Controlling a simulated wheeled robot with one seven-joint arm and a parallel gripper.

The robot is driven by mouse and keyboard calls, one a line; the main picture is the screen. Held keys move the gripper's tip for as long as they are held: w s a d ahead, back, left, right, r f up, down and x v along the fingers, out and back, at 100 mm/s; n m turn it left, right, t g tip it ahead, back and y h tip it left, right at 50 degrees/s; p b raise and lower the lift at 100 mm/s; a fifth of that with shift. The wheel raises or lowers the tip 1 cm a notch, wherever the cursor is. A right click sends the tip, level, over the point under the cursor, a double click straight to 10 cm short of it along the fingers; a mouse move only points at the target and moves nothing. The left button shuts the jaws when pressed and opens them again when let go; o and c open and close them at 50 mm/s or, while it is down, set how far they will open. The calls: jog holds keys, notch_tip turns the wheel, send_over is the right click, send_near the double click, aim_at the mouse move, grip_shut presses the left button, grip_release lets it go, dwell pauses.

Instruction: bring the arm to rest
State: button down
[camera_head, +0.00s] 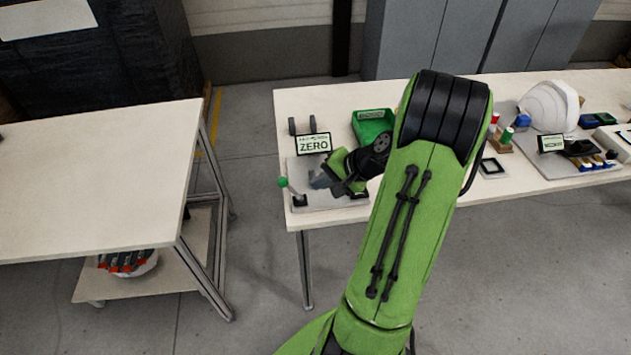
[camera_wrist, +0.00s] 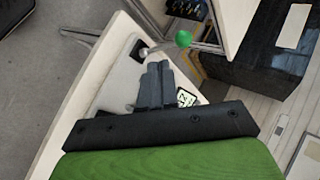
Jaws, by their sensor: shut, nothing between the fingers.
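My gripper (camera_head: 322,181) hangs at the end of my green arm, over the left part of the right-hand table (camera_head: 400,110). In the wrist view my gripper's two grey fingers (camera_wrist: 153,72) are together with nothing between them. Just left of the fingertips, a lever with a green ball knob (camera_head: 282,182) rises from a grey plate (camera_head: 318,202); the knob also shows in the wrist view (camera_wrist: 183,39). The fingers look apart from the lever. A sign reading "ZERO" (camera_head: 313,144) stands behind the plate. My arm hides part of the table.
A green bin (camera_head: 373,127) stands behind my gripper. At the right are a white helmet shell (camera_head: 549,106), a small black frame (camera_head: 491,167) and another sign (camera_head: 551,143). A separate table (camera_head: 90,170) stands at the left, with a floor gap between.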

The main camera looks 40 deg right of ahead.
notch_tip(320, 180, up, 6)
jog(key=s+p, duration=0.1)
jog(key=s, duration=0.2)
jog(key=shift+d+p, duration=0.4)
